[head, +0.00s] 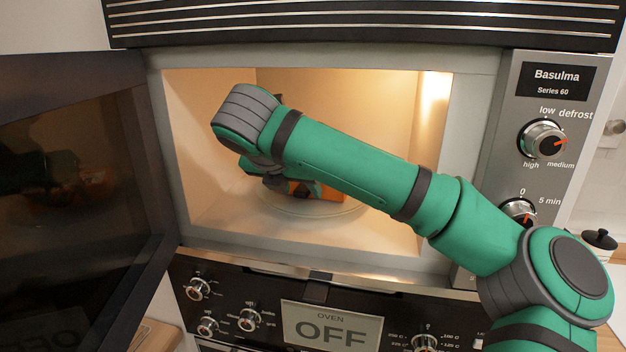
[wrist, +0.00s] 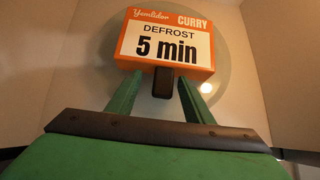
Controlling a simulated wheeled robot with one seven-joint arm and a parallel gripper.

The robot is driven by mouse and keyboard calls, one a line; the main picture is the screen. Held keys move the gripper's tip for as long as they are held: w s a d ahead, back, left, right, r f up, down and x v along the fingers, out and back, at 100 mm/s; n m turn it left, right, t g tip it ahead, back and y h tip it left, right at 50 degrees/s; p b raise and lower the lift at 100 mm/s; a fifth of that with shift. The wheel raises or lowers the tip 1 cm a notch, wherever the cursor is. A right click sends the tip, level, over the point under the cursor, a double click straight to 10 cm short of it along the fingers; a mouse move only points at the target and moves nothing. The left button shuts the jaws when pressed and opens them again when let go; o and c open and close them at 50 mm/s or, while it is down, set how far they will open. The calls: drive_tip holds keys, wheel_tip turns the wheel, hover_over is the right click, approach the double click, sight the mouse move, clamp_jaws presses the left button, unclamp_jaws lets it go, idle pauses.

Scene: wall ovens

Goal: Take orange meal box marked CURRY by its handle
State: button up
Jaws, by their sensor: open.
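The orange meal box (wrist: 165,40) shows its white label with "CURRY", "DEFROST" and "5 min" in the wrist view. Its dark handle (wrist: 163,84) sticks out toward my gripper. My gripper (wrist: 159,86) is open, with one green finger on each side of the handle; I see gaps between the fingers and the handle. In the head view the box (head: 326,192) is inside the lit microwave, mostly hidden behind my arm. My gripper (head: 283,184) is partly hidden there too, close to the box.
The box stands on the microwave's round turntable (head: 362,209). The microwave door (head: 75,200) hangs open at the left. The cavity walls surround my forearm, with free room at the right (head: 430,180). The oven panel (head: 330,318) with several knobs lies below the opening.

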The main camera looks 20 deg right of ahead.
drive_tip(key=shift+d+f, duration=0.15)
drive_tip(key=shift+d, duration=0.25)
drive_tip(key=shift+s, duration=0.1)
clamp_jaws()
drive_tip(key=shift+a+r, duration=0.1)
drive_tip(key=shift+r, duration=0.1)
